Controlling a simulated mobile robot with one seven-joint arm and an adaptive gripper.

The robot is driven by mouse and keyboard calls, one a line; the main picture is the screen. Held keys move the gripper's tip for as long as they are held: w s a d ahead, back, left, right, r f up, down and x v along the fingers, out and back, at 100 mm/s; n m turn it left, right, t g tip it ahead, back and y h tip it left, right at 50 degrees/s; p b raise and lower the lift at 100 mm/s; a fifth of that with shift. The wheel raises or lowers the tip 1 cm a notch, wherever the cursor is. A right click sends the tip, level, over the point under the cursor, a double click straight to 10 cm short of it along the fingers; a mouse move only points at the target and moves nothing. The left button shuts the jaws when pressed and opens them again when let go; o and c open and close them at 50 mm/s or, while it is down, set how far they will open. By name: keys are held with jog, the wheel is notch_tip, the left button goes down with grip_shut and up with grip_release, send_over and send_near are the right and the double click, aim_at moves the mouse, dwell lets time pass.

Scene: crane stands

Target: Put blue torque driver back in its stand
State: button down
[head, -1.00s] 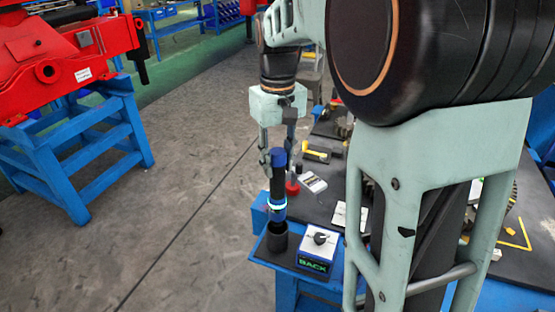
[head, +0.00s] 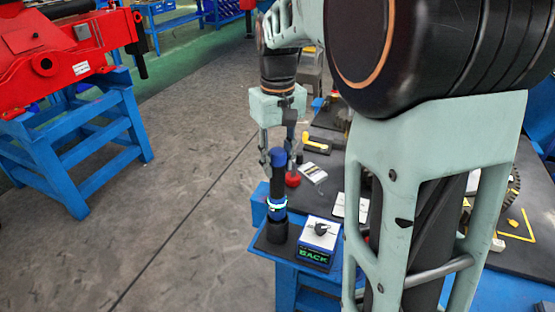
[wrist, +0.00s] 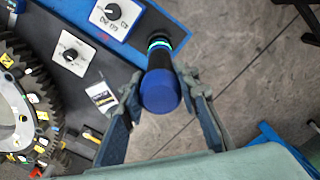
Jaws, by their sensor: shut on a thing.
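The blue torque driver (head: 277,184) is upright, with a blue cap, a black body and a glowing ring low down. The black cup-like stand (head: 276,232) is at the table's near left corner. The driver is in line with the stand and its lower end meets the stand's mouth; how deep it sits inside is hidden.
A box with a dial and a green "BACK" display (head: 315,243) stands right of the stand. A red-based object (head: 293,178), a white card and a large gear (wrist: 20,115) are farther on the table. Open floor lies to the left.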

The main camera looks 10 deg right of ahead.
aim_at(278, 175)
jog(key=shift+f+b, duration=1.35)
jog(key=shift+f, duration=0.7)
jog(key=c, duration=1.5)
grip_release()
jog(key=shift+r, duration=0.1)
jog(key=shift+o, duration=0.5)
jog(key=shift+r+p, duration=2.2)
jog(key=shift+r, duration=0.3)
